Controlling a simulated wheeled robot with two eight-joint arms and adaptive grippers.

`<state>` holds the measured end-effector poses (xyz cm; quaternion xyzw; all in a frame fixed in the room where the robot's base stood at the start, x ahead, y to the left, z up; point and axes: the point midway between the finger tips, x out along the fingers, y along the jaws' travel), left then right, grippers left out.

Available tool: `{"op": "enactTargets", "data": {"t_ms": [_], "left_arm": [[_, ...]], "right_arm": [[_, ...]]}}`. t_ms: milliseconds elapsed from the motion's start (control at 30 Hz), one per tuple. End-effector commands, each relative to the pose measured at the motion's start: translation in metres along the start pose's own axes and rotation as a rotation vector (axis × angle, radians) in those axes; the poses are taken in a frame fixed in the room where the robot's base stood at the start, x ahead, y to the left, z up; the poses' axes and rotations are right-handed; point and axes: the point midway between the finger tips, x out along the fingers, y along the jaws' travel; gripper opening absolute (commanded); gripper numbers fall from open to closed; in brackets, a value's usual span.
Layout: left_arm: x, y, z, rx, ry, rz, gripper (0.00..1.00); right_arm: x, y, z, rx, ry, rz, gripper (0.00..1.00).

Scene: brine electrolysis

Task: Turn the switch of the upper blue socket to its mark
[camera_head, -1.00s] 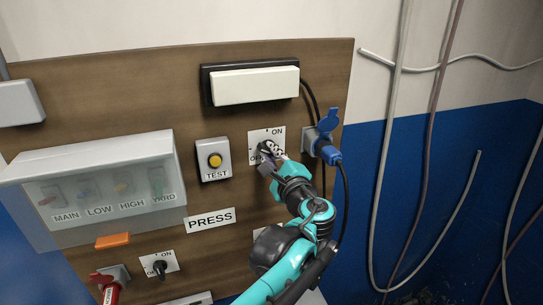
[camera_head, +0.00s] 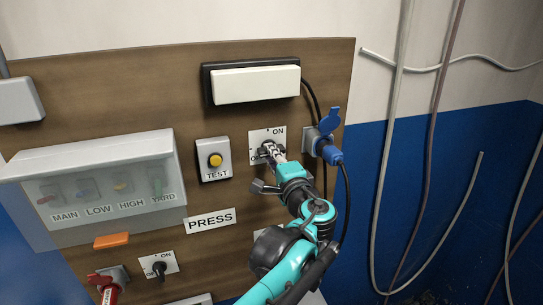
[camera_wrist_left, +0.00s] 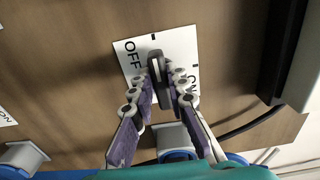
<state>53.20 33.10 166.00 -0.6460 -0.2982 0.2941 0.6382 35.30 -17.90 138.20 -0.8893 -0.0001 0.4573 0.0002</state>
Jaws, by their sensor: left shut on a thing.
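The switch plate (camera_head: 281,133) is a white square marked ON and OFF, left of the upper blue socket (camera_head: 329,121). Its dark knob, which carries a pale line, shows in the left wrist view (camera_wrist_left: 155,62), with OFF to its left and ON to its lower right. A short black tick shows on the plate just above the knob there. My left gripper (camera_head: 268,150) is shut on the knob, one finger on each side; its fingers (camera_wrist_left: 156,82) also show in the left wrist view. The fingers hide part of the knob and ON lettering. My right gripper is out of view.
A blue plug (camera_head: 333,155) with a hanging black cable sits in the socket. A yellow TEST button (camera_head: 215,160) and a clear-covered switch box (camera_head: 100,150) are to the left. A white box (camera_head: 255,85) is above. Another switch (camera_head: 159,268) is lower left.

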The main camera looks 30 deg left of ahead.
Motion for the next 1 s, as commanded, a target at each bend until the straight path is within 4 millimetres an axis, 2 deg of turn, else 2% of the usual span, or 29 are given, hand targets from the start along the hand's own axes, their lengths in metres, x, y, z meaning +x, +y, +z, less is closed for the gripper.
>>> {"op": "enactTargets", "data": {"t_ms": [367, 400, 433, 467, 767, 867, 1000], "left_arm": [[0.000, 0.000, 0.000, -0.004, 0.000, 0.000, 0.00], [0.000, 0.000, 0.000, -0.004, 0.000, 0.000, 0.26], [0.000, 0.000, 0.000, -0.003, 0.000, 0.000, 0.34], [0.000, 0.000, 0.000, -0.003, 0.000, 0.000, 0.36], [-0.001, 0.000, 0.000, -0.003, 0.001, 0.000, 0.36], [-0.009, 0.000, -0.001, -0.003, 0.003, 0.000, 0.36], [-0.034, 0.000, -0.001, -0.003, 0.006, 0.000, 0.36]], "right_arm": [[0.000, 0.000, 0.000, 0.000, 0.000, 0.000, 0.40], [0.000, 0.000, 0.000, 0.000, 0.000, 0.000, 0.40], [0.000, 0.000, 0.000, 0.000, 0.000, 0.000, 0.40], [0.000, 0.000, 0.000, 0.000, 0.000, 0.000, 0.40], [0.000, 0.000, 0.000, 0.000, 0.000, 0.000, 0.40], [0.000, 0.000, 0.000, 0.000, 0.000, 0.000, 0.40], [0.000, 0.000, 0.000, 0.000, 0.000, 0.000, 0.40]]}}
